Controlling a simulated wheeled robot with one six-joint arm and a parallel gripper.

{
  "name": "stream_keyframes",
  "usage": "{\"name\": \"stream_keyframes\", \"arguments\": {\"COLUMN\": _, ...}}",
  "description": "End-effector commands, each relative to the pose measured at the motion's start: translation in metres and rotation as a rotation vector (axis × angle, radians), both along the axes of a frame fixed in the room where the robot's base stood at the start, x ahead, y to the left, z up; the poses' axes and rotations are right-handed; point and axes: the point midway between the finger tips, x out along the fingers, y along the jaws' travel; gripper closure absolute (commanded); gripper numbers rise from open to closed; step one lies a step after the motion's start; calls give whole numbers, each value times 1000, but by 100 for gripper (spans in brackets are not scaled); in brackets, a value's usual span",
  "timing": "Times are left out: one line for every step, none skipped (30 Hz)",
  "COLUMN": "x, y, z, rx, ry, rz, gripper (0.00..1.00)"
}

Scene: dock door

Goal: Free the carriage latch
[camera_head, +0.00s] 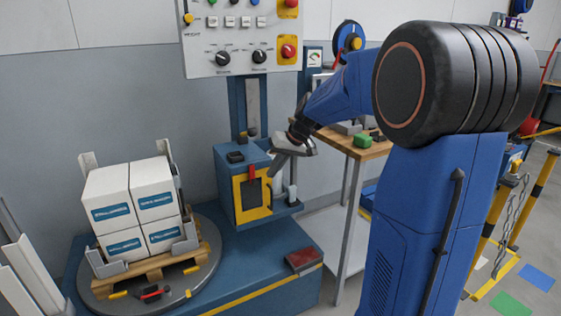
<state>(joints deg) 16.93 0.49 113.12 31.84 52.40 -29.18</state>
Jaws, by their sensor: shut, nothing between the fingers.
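The blue carriage (228,163) sits low on the upright blue mast (238,100). Its front has a yellow-framed dark panel (239,198). The fingers look shut and empty. I cannot tell whether they touch the carriage, and they partly hide its right side.
A control panel (205,52) with knobs and buttons is above the carriage. White boxes (110,190) stand on a pallet on the round turntable (205,285) at left. A wooden-topped bench (365,153) is behind my arm. A dark red pedal (303,259) lies on the base.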

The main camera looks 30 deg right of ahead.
Motion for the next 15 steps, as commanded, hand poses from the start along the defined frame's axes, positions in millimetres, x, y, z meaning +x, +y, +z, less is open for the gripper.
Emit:
{"name": "stream_keyframes", "arguments": {"x": 1, "y": 9, "z": -2, "rx": 0, "ry": -2, "rz": 3, "gripper": 100}}
{"name": "stream_keyframes", "arguments": {"x": 2, "y": 12, "z": -3, "rx": 0, "ry": -2, "rz": 3, "gripper": 100}}
{"name": "stream_keyframes", "arguments": {"x": 2, "y": 17, "z": -5, "rx": 0, "ry": -2, "rz": 3, "gripper": 100}}
{"name": "stream_keyframes", "arguments": {"x": 3, "y": 19, "z": -7, "rx": 0, "ry": -2, "rz": 3, "gripper": 100}}
{"name": "stream_keyframes", "arguments": {"x": 4, "y": 21, "z": -8, "rx": -1, "ry": -2, "rz": 2, "gripper": 100}}
{"name": "stream_keyframes", "arguments": {"x": 4, "y": 24, "z": -10, "rx": -1, "ry": -3, "rz": 2, "gripper": 100}}
{"name": "stream_keyframes", "arguments": {"x": 4, "y": 26, "z": -11, "rx": -1, "ry": -2, "rz": 2, "gripper": 100}}
{"name": "stream_keyframes", "arguments": {"x": 5, "y": 28, "z": -11, "rx": -1, "ry": -2, "rz": 1, "gripper": 100}}
{"name": "stream_keyframes", "arguments": {"x": 5, "y": 29, "z": -12, "rx": -1, "ry": -2, "rz": 1, "gripper": 100}}
{"name": "stream_keyframes", "arguments": {"x": 5, "y": 30, "z": -13, "rx": -1, "ry": -2, "rz": 1, "gripper": 100}}
{"name": "stream_keyframes", "arguments": {"x": 5, "y": 31, "z": -13, "rx": 0, "ry": -1, "rz": 1, "gripper": 100}}
{"name": "stream_keyframes", "arguments": {"x": 5, "y": 31, "z": -13, "rx": 0, "ry": -1, "rz": 1, "gripper": 100}}
{"name": "stream_keyframes", "arguments": {"x": 5, "y": 31, "z": -13, "rx": 0, "ry": -2, "rz": 0, "gripper": 100}}
{"name": "stream_keyframes", "arguments": {"x": 5, "y": 31, "z": -13, "rx": 0, "ry": -2, "rz": 0, "gripper": 100}}
{"name": "stream_keyframes", "arguments": {"x": 5, "y": 31, "z": -13, "rx": 0, "ry": -2, "rz": 0, "gripper": 100}}
